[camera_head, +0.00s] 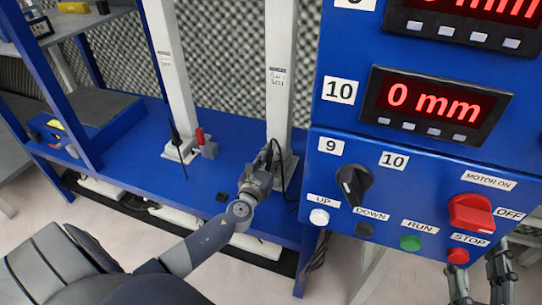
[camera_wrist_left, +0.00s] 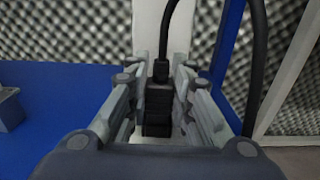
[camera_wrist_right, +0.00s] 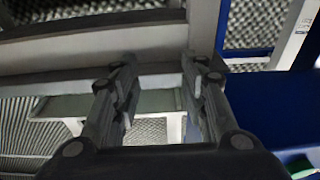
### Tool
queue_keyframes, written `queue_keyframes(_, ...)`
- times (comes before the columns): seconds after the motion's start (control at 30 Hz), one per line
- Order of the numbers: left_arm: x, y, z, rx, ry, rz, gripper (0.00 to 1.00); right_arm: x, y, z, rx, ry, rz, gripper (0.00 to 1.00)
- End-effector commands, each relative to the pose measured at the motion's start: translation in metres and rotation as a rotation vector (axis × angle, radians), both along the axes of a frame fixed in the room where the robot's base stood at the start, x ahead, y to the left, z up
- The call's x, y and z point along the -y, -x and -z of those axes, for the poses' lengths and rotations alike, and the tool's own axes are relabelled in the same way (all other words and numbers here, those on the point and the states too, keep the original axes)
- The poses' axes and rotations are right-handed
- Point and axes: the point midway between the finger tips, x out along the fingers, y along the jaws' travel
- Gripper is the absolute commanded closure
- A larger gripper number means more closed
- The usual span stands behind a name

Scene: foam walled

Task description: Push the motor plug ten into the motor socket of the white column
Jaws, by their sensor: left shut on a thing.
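The right-hand white column (camera_head: 281,70) stands on the blue bench, with a small label on its front. My left gripper (camera_head: 266,160) is at its base. In the left wrist view, my left gripper (camera_wrist_left: 163,85) is shut on a black plug (camera_wrist_left: 158,108), with a black cable (camera_wrist_left: 170,35) rising from its far end. The white column (camera_wrist_left: 182,25) shows right behind the plug. The motor socket is hidden, so I cannot tell whether the plug touches it. My right gripper (camera_head: 480,285) is low at the right edge; in the right wrist view (camera_wrist_right: 160,80) its fingers are apart and empty.
A blue control panel (camera_head: 335,160) fills the right side, with a black selector knob (camera_head: 354,185), a red switch (camera_head: 471,213) and a display (camera_head: 436,106) reading 0 mm. A second white column (camera_head: 172,80) stands farther left.

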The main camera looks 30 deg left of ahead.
Motion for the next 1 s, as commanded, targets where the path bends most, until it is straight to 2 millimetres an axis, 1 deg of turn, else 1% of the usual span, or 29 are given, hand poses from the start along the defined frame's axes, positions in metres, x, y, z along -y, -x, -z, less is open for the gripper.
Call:
queue_keyframes(0.53, 0.000, 0.000, 0.003, 0.000, 0.000, 0.000, 1.00, -0.001, 0.002, -0.013, 0.069, -0.018, -0.003, 0.60)
queue_keyframes(0.97, 0.000, 0.000, 0.006, 0.000, 0.000, 0.000, 1.00, -0.002, 0.002, -0.016, 0.102, -0.028, -0.005, 0.60)
queue_keyframes(1.0, 0.000, 0.000, 0.006, 0.000, 0.000, 0.000, 0.77, -0.002, 0.003, -0.017, 0.106, -0.029, -0.006, 0.60)
